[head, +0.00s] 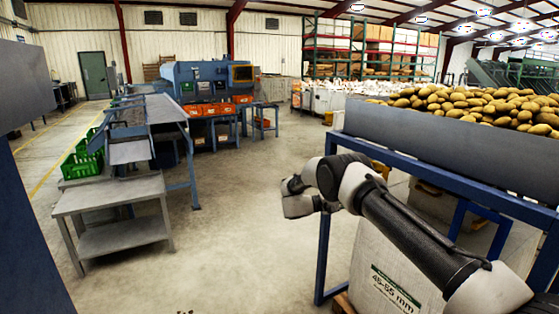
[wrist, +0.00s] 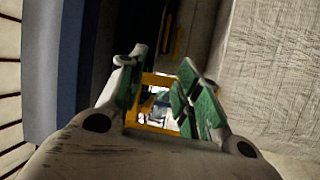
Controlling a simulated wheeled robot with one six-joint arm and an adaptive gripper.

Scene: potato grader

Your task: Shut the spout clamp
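My gripper (wrist: 160,88) is open in the wrist view, its two green-padded fingers apart with nothing held between them. A yellow frame-like part (wrist: 150,122) shows beyond and between the fingers, and a yellow bar (wrist: 176,42) stands above it; I cannot tell whether either is the spout clamp. In the head view yellow parts (head: 430,188) sit under the potato hopper (head: 440,150), partly behind my arm. My arm reaches in from the lower right in front of the hopper; I cannot make out the fingers there. No clamp handle is clearly visible.
A pale sack or box labelled 45-55 mm (head: 375,262) stands under the hopper's blue frame (head: 323,235). Pale woven fabric (wrist: 272,70) fills the wrist view's right side. A grey table (head: 110,200) and conveyor stand left. The floor between (head: 235,230) is clear.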

